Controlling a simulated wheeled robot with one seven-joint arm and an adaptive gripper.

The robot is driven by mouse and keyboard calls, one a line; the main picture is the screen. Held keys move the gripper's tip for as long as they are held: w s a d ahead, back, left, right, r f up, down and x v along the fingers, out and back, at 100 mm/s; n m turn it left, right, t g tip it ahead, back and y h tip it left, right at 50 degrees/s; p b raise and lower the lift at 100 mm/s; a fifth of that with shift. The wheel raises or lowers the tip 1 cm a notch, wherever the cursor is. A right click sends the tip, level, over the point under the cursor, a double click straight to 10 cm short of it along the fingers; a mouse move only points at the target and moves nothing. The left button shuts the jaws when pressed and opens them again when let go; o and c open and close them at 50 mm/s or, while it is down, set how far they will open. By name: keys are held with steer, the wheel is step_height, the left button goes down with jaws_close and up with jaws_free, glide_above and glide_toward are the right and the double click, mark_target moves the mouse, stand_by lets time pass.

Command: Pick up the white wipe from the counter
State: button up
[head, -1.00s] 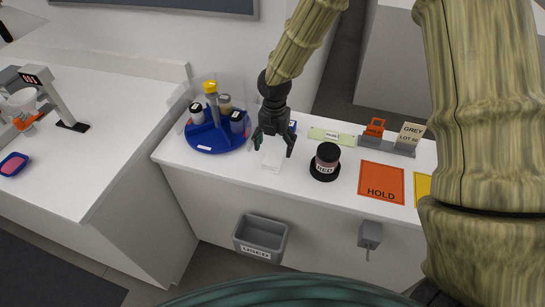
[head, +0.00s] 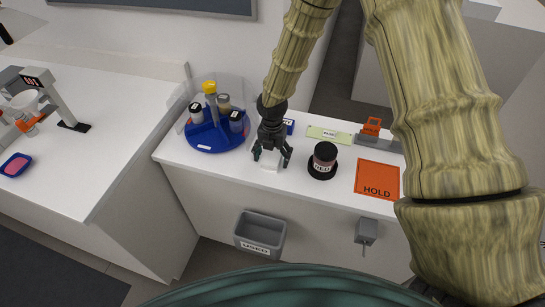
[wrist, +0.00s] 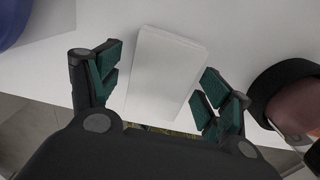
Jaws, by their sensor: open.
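The white wipe (wrist: 165,75) lies flat on the white counter (head: 205,167), a folded rectangle near the front edge. In the wrist view it lies between the two fingers of my gripper (wrist: 158,92), which is open, with a gap on each side of the wipe. In the head view my gripper (head: 271,160) points down right over the wipe (head: 269,169), and the fingers hide part of it. I cannot tell how much height is left between the fingertips and the counter.
A blue round carousel (head: 205,148) with several jars is to the left. An orange HOLD mat (head: 377,180) lies farther right.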

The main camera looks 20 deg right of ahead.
steer(key=c, duration=0.9)
steer(key=shift+c, duration=0.2)
steer(key=shift+r, duration=0.15)
